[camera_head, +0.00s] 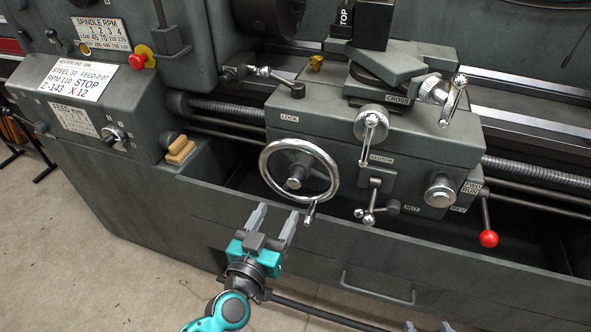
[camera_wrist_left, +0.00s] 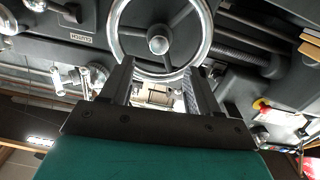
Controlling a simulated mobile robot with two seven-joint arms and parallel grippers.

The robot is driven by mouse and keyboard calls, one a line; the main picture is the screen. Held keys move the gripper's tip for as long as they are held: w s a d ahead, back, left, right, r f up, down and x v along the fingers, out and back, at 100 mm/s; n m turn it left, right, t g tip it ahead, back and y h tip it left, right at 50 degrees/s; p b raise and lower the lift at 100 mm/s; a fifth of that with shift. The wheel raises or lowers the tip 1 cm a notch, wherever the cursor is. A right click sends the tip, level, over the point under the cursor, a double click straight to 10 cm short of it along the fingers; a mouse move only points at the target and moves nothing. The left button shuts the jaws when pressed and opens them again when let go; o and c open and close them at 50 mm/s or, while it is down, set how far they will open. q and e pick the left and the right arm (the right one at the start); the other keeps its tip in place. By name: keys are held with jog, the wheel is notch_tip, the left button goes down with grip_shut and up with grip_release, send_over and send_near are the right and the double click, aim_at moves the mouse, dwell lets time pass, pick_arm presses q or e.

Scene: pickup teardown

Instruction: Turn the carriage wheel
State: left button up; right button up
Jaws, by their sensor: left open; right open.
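The carriage wheel (camera_head: 295,183) is a chrome three-spoke handwheel on the front of the grey carriage, with a small crank handle (camera_head: 309,213) at its lower right rim. My left gripper (camera_head: 274,212) is open and empty, just below and in front of the wheel. In the left wrist view the wheel (camera_wrist_left: 158,45) is beyond the two fingertips (camera_wrist_left: 160,75), and its rim appears between and above them. I cannot tell any contact. My right gripper (camera_head: 426,326) shows only as two parted fingertips at the bottom edge, well away from the wheel.
A crank (camera_head: 371,124), a small lever (camera_head: 369,211) and a red-knobbed lever (camera_head: 488,238) sit to the wheel's right. A tray lip (camera_head: 250,203) runs below the carriage. A red stop button (camera_head: 137,61) and wooden blocks (camera_head: 180,150) are at left. Open floor lies at lower left.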

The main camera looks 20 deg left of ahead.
aim_at(298, 176)
pick_arm(q)
jog(key=w, duration=0.4)
jog(key=w+b, duration=0.1)
jog(key=w, duration=0.7)
jog(key=shift+w+d+b, duration=0.2)
jog(key=shift+d+b, duration=0.2)
jog(key=shift+w, duration=0.3)
pick_arm(e)
jog(key=shift+w+f, duration=0.15)
jog(key=shift+w, duration=0.2)
